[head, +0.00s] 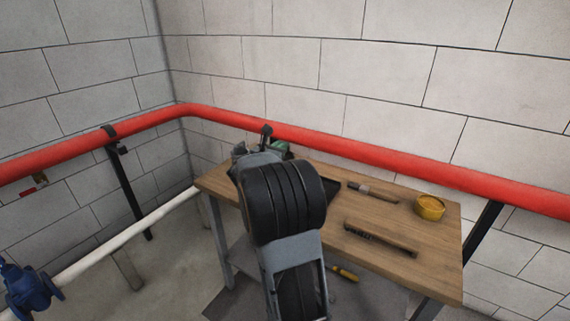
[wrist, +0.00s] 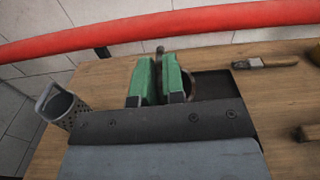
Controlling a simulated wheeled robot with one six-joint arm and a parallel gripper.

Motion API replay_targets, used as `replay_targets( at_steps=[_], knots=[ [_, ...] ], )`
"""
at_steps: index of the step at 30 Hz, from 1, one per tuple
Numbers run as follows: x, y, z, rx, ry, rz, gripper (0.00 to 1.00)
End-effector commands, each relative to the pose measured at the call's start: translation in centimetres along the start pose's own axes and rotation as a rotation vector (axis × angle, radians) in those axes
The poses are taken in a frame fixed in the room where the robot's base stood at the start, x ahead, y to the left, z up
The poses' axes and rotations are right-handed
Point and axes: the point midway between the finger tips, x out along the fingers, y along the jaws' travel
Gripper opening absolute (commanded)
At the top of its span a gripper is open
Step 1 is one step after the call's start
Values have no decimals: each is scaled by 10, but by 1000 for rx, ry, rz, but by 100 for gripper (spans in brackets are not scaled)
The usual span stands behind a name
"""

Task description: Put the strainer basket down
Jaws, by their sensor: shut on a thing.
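A grey perforated basket with a loop at its rim, which looks like the strainer basket (wrist: 62,108), shows at the left of the wrist view, tilted and partly hidden by my gripper's body. In the head view the same grey shape (head: 239,151) shows only in part beside my wrist. My gripper (wrist: 161,80) has green fingers close together, over the left part of the workbench (wrist: 270,92). A dark stem and a curved rim show by the fingers. Where the fingers meet the basket is hidden, and I cannot tell whether its bottom touches the bench.
A brush (head: 372,190), a dark bar-like tool (head: 380,240) and a yellow round container (head: 429,207) lie on the bench's right part. A dark flat patch (wrist: 215,88) is right of the fingers. A red pipe (head: 370,158) runs along the wall behind.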

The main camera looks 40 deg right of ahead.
Motion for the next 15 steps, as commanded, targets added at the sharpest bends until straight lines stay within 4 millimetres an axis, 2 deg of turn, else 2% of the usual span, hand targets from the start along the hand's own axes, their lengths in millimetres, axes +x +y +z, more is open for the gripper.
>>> replay_targets(
  at_steps=[3, 11, 15],
  knots=[
    [8, -3, -10, 0, -1, -2, 0],
    [15, -5, -18, 1, -2, -1, 0],
    [21, -6, -34, -1, 0, -1, 0]
  ],
)
